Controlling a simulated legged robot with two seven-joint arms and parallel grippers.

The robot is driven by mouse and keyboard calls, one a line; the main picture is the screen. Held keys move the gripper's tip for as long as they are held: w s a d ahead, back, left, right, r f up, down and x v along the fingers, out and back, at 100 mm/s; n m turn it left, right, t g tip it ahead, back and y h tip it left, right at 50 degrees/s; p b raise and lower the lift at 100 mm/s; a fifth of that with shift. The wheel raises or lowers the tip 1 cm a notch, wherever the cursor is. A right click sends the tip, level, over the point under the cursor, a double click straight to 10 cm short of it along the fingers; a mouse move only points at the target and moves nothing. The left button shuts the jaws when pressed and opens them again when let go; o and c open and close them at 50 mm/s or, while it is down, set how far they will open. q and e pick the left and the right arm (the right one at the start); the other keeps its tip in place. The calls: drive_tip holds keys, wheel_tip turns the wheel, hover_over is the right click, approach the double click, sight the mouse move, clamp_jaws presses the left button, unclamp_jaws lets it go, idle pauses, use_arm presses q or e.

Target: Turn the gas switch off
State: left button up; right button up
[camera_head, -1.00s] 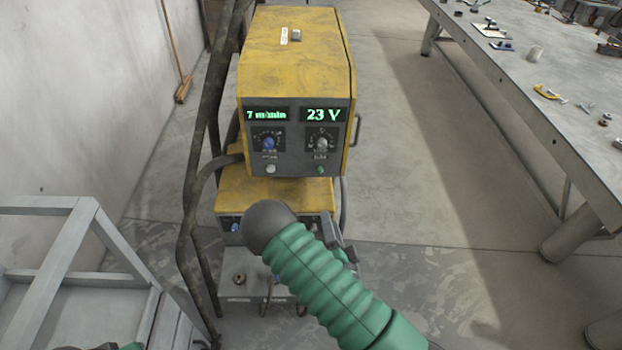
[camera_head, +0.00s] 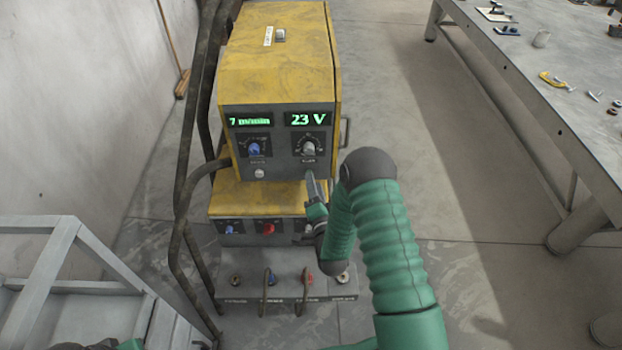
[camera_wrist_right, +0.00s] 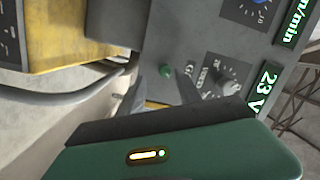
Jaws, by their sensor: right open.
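The yellow welding machine (camera_head: 275,60) stands in the middle of the head view. Its upper panel has two displays, a blue knob (camera_head: 254,148), a grey knob (camera_head: 309,148) and a white button (camera_head: 259,173). A green button (camera_wrist_right: 166,70) shows in the right wrist view beside the grey knob (camera_wrist_right: 229,86). I cannot read which control is the gas switch. My right gripper (camera_head: 313,182) is open and empty, just in front of the upper panel's lower right, where it hides the green button in the head view.
A lower unit carries a red knob (camera_head: 268,228) and a blue knob (camera_head: 230,227). Below it is a socket panel (camera_head: 284,296) with cables. Dark pipes (camera_head: 188,200) run along the machine's left. A metal table (camera_head: 530,80) stands at right; a grey frame (camera_head: 50,270) is at lower left.

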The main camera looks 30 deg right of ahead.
drive_tip(key=shift+d+x, duration=0.25)
drive_tip(key=shift+x, duration=0.95)
drive_tip(key=a, duration=0.2)
drive_tip(key=shift+w+a+r, duration=0.1)
drive_tip(key=shift+a+r, duration=0.2)
drive_tip(key=shift+r, duration=0.05)
drive_tip(key=shift+a, duration=0.15)
drive_tip(key=shift+c, duration=1.9)
drive_tip(key=shift+d+f, duration=0.1)
drive_tip(key=shift+d, duration=0.7)
drive_tip(key=c, duration=0.5)
drive_tip(key=shift+d, duration=0.15)
clamp_jaws()
use_arm(q)
drive_tip(key=shift+a+f, duration=0.2)
drive_tip(key=shift+a, duration=0.2)
use_arm(e)
drive_tip(key=shift+a, duration=0.35)
